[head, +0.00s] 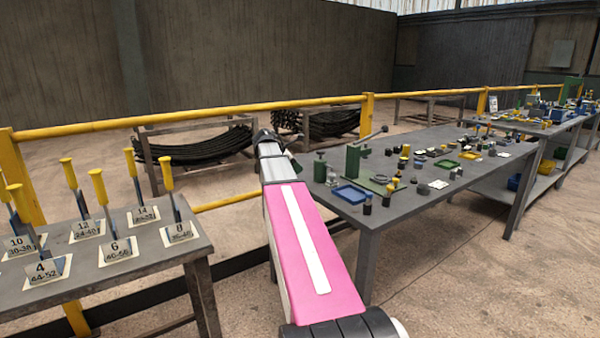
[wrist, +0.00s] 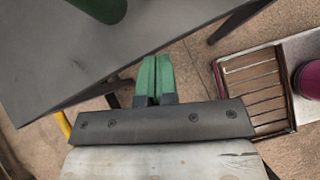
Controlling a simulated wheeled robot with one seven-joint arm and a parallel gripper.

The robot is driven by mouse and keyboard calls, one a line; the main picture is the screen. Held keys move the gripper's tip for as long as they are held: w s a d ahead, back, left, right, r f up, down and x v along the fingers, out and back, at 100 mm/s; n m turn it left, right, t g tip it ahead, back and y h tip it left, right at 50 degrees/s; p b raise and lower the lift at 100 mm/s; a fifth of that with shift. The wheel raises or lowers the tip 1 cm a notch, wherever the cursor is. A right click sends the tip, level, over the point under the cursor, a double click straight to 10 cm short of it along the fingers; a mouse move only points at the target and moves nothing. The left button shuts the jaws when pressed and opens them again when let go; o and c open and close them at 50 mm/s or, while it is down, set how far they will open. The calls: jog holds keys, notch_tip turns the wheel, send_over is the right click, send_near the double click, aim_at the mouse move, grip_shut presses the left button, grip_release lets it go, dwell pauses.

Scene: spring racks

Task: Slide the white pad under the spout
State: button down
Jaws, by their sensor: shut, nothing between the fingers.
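My gripper (wrist: 154,62) shows in the wrist view with its two green fingers together and nothing between them. It is beside the grey table's edge, with bare floor behind the fingers. In the head view a green post (head: 353,161) with a dark arm reaching right stands on the near end of the middle table; whether this is the spout I cannot tell. A small whitish flat piece (head: 438,184) lies on that table to the right; it is too small to tell if it is the white pad. My gripper is not clear in the head view.
The middle grey table (head: 398,207) holds a blue tray (head: 350,194) and many small parts. A left table (head: 110,275) carries several yellow-handled tools on labelled plates. A yellow rail (head: 220,117) runs behind. The floor at right front is clear.

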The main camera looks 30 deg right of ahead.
jog(key=s+a+f+m+t+y, duration=0.15)
jog(key=s+a+f+m, duration=0.25)
jog(key=a+f, duration=0.5)
jog(key=s+a+f+m+y, duration=0.35)
jog(key=a+f, duration=0.25)
jog(key=f, duration=0.6)
jog(key=s+a+f+m+y, duration=0.3)
jog(key=s+a+f+m, duration=0.5)
jog(key=s+a+f, duration=0.3)
jog(key=shift+s+a+f+y, duration=0.25)
jog(key=shift+a+f+y, duration=0.25)
jog(key=shift+a, duration=0.65)
